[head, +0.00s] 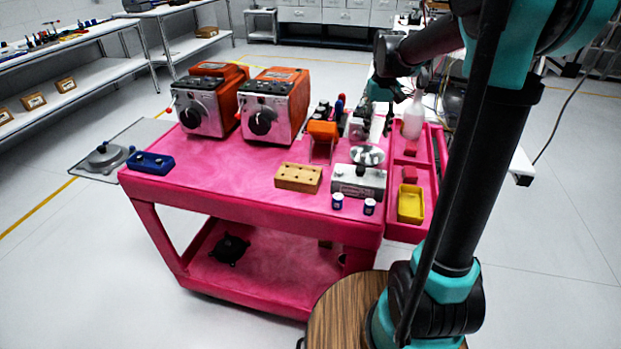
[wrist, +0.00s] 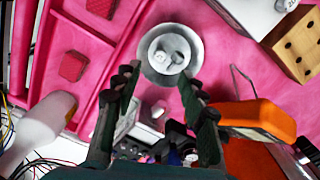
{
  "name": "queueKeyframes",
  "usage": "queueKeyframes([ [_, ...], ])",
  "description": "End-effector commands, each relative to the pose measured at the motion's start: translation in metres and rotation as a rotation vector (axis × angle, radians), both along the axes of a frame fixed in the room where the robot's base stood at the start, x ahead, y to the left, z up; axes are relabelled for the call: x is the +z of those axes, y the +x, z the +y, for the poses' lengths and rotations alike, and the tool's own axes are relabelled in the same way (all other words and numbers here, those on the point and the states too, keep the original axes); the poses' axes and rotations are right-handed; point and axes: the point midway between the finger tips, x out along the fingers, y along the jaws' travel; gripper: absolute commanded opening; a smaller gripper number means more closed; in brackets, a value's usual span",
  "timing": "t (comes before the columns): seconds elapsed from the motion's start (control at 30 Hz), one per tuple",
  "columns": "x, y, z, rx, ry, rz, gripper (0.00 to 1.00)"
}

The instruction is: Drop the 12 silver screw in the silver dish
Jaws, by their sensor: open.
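The silver dish (head: 367,155) sits on the pink cart top, behind the grey block. In the wrist view the round silver dish (wrist: 152,73) lies just beyond my fingertips. Small silver pieces (wrist: 172,52) show inside it; I cannot tell whether one is the 12 screw. No separate screw can be made out elsewhere. My gripper (wrist: 158,80) is open, its two dark fingers apart with nothing held between them. In the head view my gripper (head: 384,108) is over the back right of the cart, partly hidden by its own links.
Two orange-and-grey machines (head: 271,104) stand at the back left of the cart. A wooden block with holes (head: 298,177) and a grey block (head: 358,184) are near the front. A white bottle (head: 413,117) and a yellow bin (head: 410,204) occupy the right tray.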

Motion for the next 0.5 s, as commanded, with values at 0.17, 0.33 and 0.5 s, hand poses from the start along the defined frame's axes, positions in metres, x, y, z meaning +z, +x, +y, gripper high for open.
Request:
queueKeyframes([
  [0.17, 0.035, -0.001, 0.000, 0.000, 0.000, 0.000, 0.42],
  [0.33, 0.054, 0.000, 0.000, 0.000, 0.000, 0.000, 0.42],
  [0.5, 0.061, 0.000, 0.000, 0.000, 0.000, 0.000, 0.42],
])
